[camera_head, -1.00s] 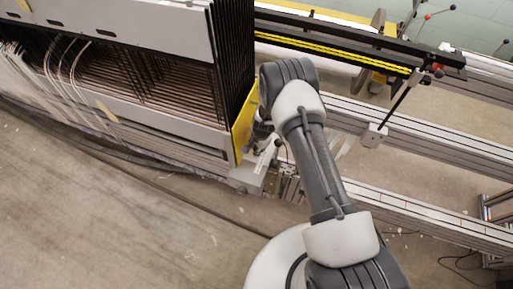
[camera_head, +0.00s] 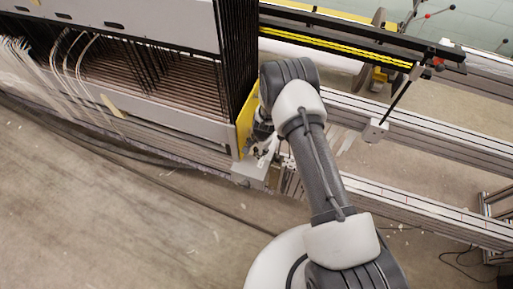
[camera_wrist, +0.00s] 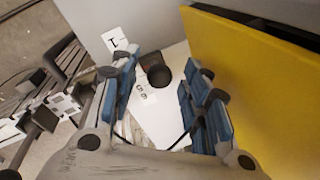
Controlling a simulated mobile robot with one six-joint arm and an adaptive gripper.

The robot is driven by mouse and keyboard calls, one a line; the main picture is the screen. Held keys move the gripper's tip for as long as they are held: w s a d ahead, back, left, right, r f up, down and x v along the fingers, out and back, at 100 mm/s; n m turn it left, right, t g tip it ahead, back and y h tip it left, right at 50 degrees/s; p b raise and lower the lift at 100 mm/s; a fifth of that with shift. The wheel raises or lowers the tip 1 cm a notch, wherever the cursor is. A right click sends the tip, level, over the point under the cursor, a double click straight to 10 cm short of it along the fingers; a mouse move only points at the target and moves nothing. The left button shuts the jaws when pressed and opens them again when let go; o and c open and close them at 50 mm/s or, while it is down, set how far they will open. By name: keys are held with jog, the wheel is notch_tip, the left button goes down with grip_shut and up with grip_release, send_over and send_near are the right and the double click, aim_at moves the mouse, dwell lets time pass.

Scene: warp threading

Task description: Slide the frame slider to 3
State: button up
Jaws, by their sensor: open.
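In the wrist view, a dark round knob (camera_wrist: 157,73) stands on a white plate (camera_wrist: 160,115) with printed labels; it may be the frame slider's handle, but I cannot tell. My gripper (camera_wrist: 161,64) is open, with a blue-padded finger on each side of the knob. Contact with the knob does not show. In the head view, my gripper (camera_head: 263,138) is mostly hidden behind my wrist, beside the yellow end panel (camera_head: 245,122). A grey box (camera_head: 253,172) lies just below it. A slider position reading of 3 cannot be made out.
The yellow panel (camera_wrist: 250,80) stands close to my right finger. The frame rack (camera_head: 170,120) with white threads is on the left. Metal rails (camera_head: 440,150) run to the right, with a rod-mounted block (camera_head: 376,130). Open floor (camera_head: 100,230) lies at lower left.

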aim_at(260, 159)
notch_tip(260, 159, up, 12)
jog(key=s+d, duration=0.1)
jog(key=s, duration=0.1)
dwell(0.4)
jog(key=shift+d+f, duration=0.1)
